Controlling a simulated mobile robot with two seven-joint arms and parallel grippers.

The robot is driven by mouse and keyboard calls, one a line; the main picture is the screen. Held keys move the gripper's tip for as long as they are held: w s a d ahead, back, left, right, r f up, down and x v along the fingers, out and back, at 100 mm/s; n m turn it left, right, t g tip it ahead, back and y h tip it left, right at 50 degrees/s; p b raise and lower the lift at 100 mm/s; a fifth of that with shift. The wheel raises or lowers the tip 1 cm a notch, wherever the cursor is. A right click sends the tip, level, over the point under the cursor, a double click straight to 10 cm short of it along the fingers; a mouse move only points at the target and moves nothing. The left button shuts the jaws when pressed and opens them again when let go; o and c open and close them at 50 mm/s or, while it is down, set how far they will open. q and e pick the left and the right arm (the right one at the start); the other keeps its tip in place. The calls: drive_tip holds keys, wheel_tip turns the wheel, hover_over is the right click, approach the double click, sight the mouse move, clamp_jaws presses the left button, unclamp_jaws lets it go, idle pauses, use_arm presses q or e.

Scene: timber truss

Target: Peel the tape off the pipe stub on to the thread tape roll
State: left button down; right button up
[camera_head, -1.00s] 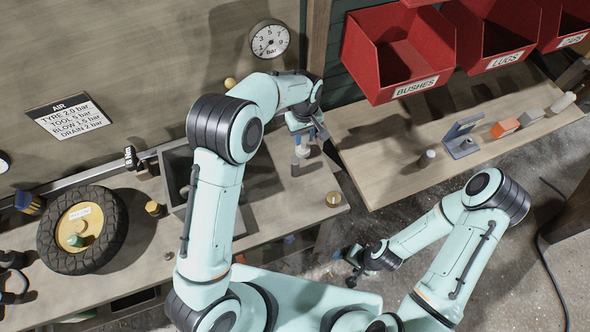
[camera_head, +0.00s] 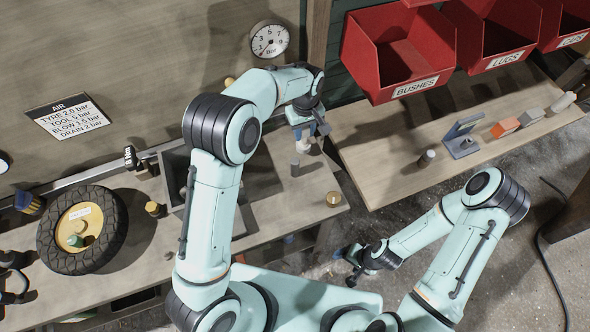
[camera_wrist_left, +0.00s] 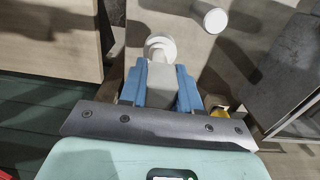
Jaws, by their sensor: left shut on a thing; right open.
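My left gripper (camera_head: 306,130) is above the bench and shut on the thread tape roll (camera_head: 303,147), a small white round piece. In the left wrist view the roll (camera_wrist_left: 160,45) sits at the tips of the blue fingers of the gripper (camera_wrist_left: 160,78). The pipe stub (camera_head: 295,168) stands upright on the bench, just below the roll in the head view. In the left wrist view the stub (camera_wrist_left: 213,18) shows its pale round end, apart from the roll. I cannot make out tape on the stub. My right gripper (camera_head: 357,265) is open and empty, low in front of the bench.
A brass-coloured round piece (camera_head: 333,199) lies near the bench corner. A grey open bin (camera_head: 176,165) stands left of the stub, partly behind my left arm. A wheel (camera_head: 82,229) lies farther left. Red bins (camera_head: 398,52) hang above the right-hand shelf (camera_head: 400,165).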

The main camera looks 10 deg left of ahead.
use_arm(q)
drive_tip(key=shift+w+d+r, duration=0.1)
drive_tip(key=shift+w+r, duration=0.1)
drive_tip(key=shift+r, duration=1.85)
drive_tip(key=shift+w+r, duration=0.2)
drive_tip(key=shift+r, duration=1.85)
